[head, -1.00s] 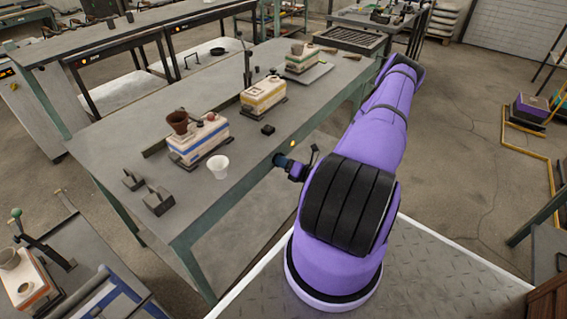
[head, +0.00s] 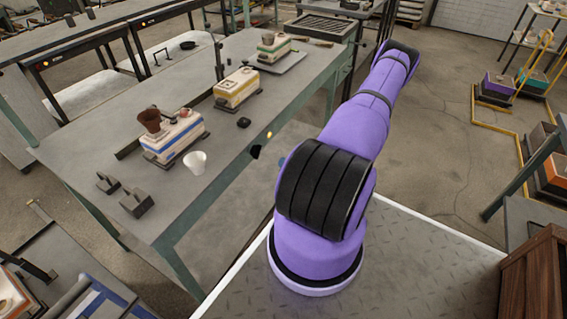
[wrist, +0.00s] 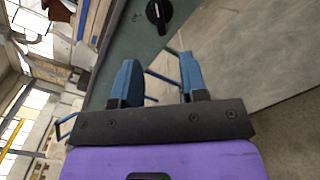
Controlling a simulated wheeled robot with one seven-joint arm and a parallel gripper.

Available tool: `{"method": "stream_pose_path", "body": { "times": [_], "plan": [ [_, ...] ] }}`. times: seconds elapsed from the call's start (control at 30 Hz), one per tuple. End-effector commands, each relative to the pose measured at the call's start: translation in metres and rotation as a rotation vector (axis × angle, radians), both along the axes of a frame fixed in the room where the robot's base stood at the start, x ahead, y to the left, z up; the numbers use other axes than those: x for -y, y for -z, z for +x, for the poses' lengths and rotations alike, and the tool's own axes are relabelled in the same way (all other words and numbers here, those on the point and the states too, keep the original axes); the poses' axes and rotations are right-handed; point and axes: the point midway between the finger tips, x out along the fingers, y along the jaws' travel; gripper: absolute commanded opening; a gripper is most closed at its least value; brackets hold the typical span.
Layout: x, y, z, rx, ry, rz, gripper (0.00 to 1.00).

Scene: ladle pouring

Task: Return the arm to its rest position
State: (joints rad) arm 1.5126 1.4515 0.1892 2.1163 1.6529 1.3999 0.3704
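My purple arm (head: 350,140) is folded up and back over its own base in the head view. My gripper (wrist: 158,78) shows in the wrist view with its two blue fingers apart and nothing between them. In the head view it is almost wholly hidden behind the arm, with only a small blue bit (head: 281,162) showing at the arm's left edge. The gripper is beside the front edge of the grey workbench (head: 165,205), near a black knob (wrist: 158,14) on its green frame, and appears not to touch it.
On the workbench stand a brown cup (head: 151,121) on a blue-striped block (head: 172,138), a white cup (head: 195,163), a yellow-striped block (head: 236,90) and a green-striped block (head: 270,50). A wooden crate (head: 532,283) is at the lower right.

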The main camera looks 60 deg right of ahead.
Motion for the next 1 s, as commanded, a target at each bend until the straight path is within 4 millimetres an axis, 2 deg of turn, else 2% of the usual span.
{"method": "stream_pose_path", "body": {
  "times": [0.43,0.57,0.67,0.77,1.0],
  "plan": [
    [0.0,0.0,0.001,0.0,-0.001,-0.001,0.39],
    [0.0,-0.009,0.005,0.003,-0.035,-0.028,0.39],
    [-0.003,-0.029,0.016,0.008,-0.114,-0.087,0.39],
    [-0.008,-0.057,0.03,0.017,-0.23,-0.177,0.39],
    [-0.036,-0.129,0.062,0.051,-0.535,-0.414,0.39]
  ]
}}
